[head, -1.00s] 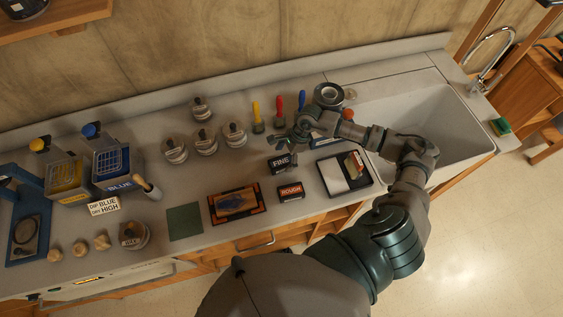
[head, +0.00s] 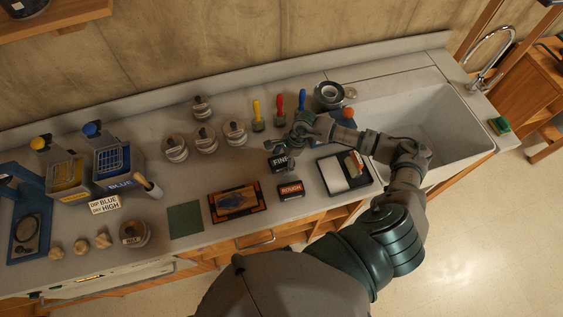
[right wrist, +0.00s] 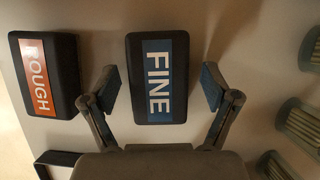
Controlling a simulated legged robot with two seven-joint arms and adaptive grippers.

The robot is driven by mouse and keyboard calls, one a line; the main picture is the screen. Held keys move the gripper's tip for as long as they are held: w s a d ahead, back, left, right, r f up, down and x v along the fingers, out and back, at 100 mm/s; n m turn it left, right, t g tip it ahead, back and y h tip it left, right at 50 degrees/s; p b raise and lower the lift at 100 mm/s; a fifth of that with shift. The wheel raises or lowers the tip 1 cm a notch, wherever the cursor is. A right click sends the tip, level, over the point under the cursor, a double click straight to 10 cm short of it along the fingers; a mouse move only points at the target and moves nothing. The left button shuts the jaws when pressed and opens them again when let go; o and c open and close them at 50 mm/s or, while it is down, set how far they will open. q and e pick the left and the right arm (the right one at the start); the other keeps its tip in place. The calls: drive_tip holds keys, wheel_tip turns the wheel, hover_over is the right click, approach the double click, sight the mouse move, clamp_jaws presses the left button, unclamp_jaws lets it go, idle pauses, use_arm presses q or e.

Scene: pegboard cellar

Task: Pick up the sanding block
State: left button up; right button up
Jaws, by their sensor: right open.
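Two dark sanding blocks lie on the counter: one labelled FINE on blue (head: 278,163), the other ROUGH on orange (head: 291,190). In the right wrist view the FINE block (right wrist: 158,77) is centred between the fingers of my right gripper (right wrist: 160,88), and the ROUGH block (right wrist: 45,75) lies to its left. My right gripper (head: 291,151) is open, above and beside the FINE block in the head view, partly covering its label. A gap shows between each finger and the FINE block. My left gripper is not in view.
A black-framed tray (head: 344,187) stands right of the blocks. Coloured-handled tools (head: 279,104) and a tape roll (head: 328,95) are behind. An orange-edged board (head: 237,202) and green sheet (head: 185,219) lie to the left. The sink (head: 425,120) is at the right.

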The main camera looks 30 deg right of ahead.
sight(281, 160)
drive_tip(key=shift+f, duration=0.1)
idle(0.3)
drive_tip(key=c, duration=1.3)
drive_tip(key=shift+r+p, duration=0.3)
drive_tip(key=shift+p, duration=0.1)
wheel_tip(281, 160, up, 10)
drive_tip(key=shift+b, duration=0.85)
